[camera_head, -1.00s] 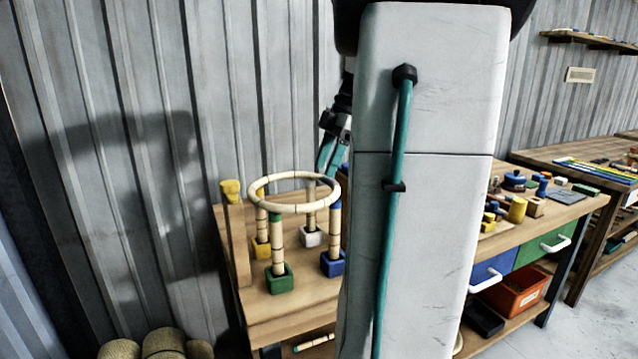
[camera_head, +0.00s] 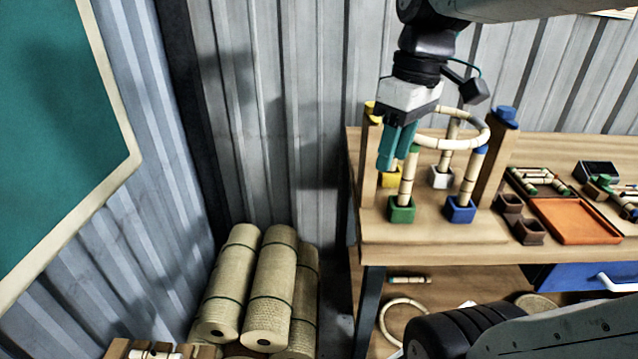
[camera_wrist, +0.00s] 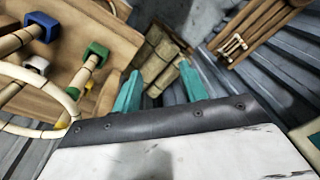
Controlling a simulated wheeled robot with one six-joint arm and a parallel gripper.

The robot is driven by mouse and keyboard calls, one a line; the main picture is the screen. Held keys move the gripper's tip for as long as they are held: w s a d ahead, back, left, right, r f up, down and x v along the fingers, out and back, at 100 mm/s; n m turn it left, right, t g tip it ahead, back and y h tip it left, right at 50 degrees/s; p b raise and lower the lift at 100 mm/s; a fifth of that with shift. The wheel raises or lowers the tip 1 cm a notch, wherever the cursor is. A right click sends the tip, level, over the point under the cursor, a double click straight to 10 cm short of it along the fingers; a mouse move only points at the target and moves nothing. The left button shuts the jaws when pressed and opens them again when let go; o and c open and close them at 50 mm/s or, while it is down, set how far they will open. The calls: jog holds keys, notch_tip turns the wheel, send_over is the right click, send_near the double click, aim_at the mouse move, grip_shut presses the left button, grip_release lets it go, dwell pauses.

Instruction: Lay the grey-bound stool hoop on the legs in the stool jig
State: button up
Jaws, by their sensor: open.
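The pale cane hoop (camera_head: 455,147) lies roughly level on top of the upright legs in the stool jig (camera_head: 430,230). Its thin bands are too small for me to tell their colour. The legs stand in green (camera_head: 401,210), blue (camera_head: 459,210), white (camera_head: 441,178) and yellow (camera_head: 391,177) sockets. My gripper (camera_head: 393,160) points down at the hoop's left side, with teal fingers open. In the wrist view nothing is between the fingers (camera_wrist: 160,77), and the hoop (camera_wrist: 72,108) passes left of them. The hoop's left part is hidden behind the fingers in the head view.
Tall wooden posts, one blue-topped (camera_head: 497,160), flank the jig. An orange tray (camera_head: 575,220) and brown blocks (camera_head: 528,230) lie to its right. Another ring (camera_head: 385,325) is on the lower shelf. Rattan rolls (camera_head: 272,290) stand left of the bench. A corrugated wall is close behind.

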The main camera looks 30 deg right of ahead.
jog(key=s+a+f+m+h, duration=0.1)
jog(key=s+a+f+m, duration=0.2)
jog(key=s+a+f, duration=0.3)
jog(key=shift+s+a+f+m+t, duration=0.2)
jog(key=shift+a+f+m+t, duration=0.15)
jog(key=shift+a, duration=0.25)
